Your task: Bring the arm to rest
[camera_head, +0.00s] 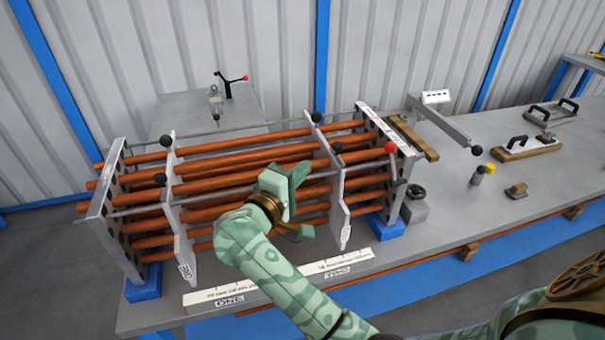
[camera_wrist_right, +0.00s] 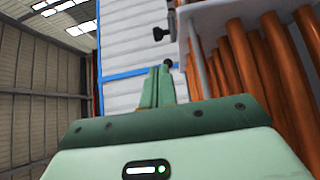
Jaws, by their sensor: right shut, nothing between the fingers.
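My right arm (camera_head: 290,275), pale green with a leaf-like pattern, reaches in from the bottom of the head view. Its gripper (camera_head: 298,172) is in front of the flanged shell with copper-coloured tubes (camera_head: 225,165), overlapping its middle in the picture. I cannot tell whether it touches the tubes. In the right wrist view the two green fingers (camera_wrist_right: 158,85) are together, with nothing between them, and the tubes (camera_wrist_right: 245,65) stand to their right. My left gripper is not in view.
The shell rests on blue supports (camera_head: 143,287) on a grey bench (camera_head: 440,235). Labelled strips (camera_head: 230,294) lie at its front edge. Handled tools (camera_head: 527,147), a small yellow-topped cylinder (camera_head: 490,168) and a lever arm (camera_head: 440,122) are to the right. A corrugated wall is behind.

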